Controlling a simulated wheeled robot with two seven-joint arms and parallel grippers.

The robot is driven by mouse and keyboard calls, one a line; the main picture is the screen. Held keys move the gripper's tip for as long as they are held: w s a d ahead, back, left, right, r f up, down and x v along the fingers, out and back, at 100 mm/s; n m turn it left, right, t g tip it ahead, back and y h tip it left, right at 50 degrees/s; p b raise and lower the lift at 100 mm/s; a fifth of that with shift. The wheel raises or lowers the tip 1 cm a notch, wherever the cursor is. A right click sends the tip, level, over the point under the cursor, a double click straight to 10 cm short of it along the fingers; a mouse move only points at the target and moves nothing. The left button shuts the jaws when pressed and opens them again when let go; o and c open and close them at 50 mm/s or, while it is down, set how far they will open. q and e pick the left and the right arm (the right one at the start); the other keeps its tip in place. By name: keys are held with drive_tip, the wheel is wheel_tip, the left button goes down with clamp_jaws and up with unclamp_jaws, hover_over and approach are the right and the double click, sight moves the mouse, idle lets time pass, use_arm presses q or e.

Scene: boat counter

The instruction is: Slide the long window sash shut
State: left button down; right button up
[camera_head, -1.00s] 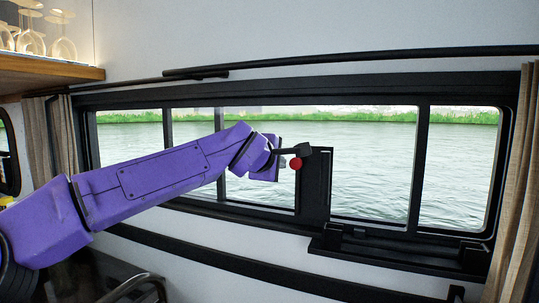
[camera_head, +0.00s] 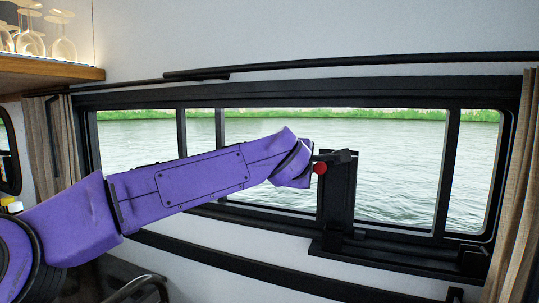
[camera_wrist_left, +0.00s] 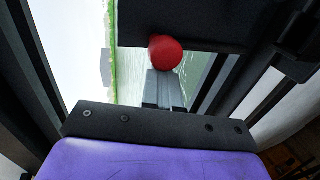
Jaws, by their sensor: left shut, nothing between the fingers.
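The long window sash (camera_head: 448,170) is a black-framed glass pane in the wide window; its right upright stands left of the window's right end, with glass visible beyond it. A tall black plate (camera_head: 341,195) stands in front of the glass, with a red ball knob (camera_head: 320,168) at its upper left. My purple left arm reaches in from the left to this knob. In the left wrist view, my left gripper (camera_wrist_left: 164,88) is shut and empty, its grey fingertips right at the red knob (camera_wrist_left: 165,52). Whether they touch it is unclear. My right gripper is out of view.
A black rail (camera_head: 350,64) runs above the window. Curtains hang at the left (camera_head: 60,140) and right (camera_head: 516,190) ends. A black ledge (camera_head: 400,252) juts out under the window's right part.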

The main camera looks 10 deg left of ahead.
sight(355, 171)
use_arm(q)
drive_tip(key=shift+s+d+p, duration=0.25)
drive_tip(key=shift+d+p, duration=0.15)
drive_tip(key=shift+d, duration=0.8)
drive_tip(key=shift+s+d+p, duration=0.2)
drive_tip(key=shift+d+p, duration=0.15)
drive_tip(key=shift+d, duration=0.85)
drive_tip(key=shift+s+d+p, duration=0.25)
drive_tip(key=shift+d+p, duration=0.15)
drive_tip(key=shift+d, duration=0.8)
drive_tip(key=shift+s+d+r+p, duration=0.1)
drive_tip(key=shift+d+p, duration=0.25)
drive_tip(key=shift+d, duration=0.05)
drive_tip(key=shift+s+d+p, duration=0.2)
drive_tip(key=shift+d+p, duration=0.3)
drive_tip(key=shift+d, duration=0.4)
drive_tip(key=shift+s+d+p, duration=0.15)
drive_tip(key=shift+d+p, duration=0.3)
drive_tip(key=shift+d, duration=0.45)
drive_tip(key=shift+a, duration=0.1)
drive_tip(key=shift+w+a, duration=0.1)
drive_tip(key=shift+a, duration=0.4)
